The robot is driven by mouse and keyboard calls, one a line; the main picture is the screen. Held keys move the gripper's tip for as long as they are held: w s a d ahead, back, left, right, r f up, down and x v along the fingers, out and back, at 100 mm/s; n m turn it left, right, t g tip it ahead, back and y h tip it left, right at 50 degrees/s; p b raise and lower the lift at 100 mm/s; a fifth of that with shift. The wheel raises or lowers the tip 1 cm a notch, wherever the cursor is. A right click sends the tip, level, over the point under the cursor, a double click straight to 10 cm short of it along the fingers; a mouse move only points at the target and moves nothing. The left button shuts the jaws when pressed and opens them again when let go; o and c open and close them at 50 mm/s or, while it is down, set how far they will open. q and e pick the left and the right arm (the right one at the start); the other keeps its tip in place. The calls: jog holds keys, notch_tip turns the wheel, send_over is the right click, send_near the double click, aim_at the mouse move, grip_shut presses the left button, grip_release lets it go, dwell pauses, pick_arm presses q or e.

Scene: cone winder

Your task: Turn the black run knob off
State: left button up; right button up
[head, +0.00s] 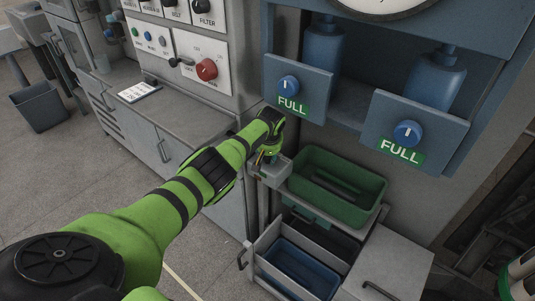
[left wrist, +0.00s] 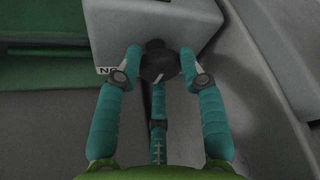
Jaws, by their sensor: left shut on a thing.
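A black knob (left wrist: 158,63) sticks out of a small grey box (left wrist: 190,22), which also shows in the head view (head: 273,175). My left gripper (left wrist: 160,56) has its teal fingers on both sides of this knob, shut on it. In the head view, my left gripper (head: 267,157) is at the box, beside the green bin, and hides the knob. A label by the knob in the left wrist view is partly hidden; only its first letters show, so I cannot read the knob's setting.
A green bin (head: 373,188) is right of the box, above an open drawer (head: 262,245) holding a blue bin. Blue panels with round knobs and FULL labels (head: 292,105) hang above. A control panel with a red knob (head: 206,69) stands at upper left.

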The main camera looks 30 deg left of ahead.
pick_arm(q)
jog(key=shift+w+r+n, duration=0.2)
jog(key=shift+n, duration=0.1)
jog(key=o, duration=1.1)
jog(key=shift+o, duration=0.3)
jog(key=shift+f, duration=0.15)
jog(key=shift+s, duration=0.1)
jog(key=shift+v, duration=0.8)
jog(key=v, duration=0.3)
jog(key=s+d, duration=0.8)
jog(key=s, duration=0.1)
jog(key=shift+r, duration=0.2)
jog(key=shift+s+f, duration=0.1)
jog(key=shift+s, duration=0.05)
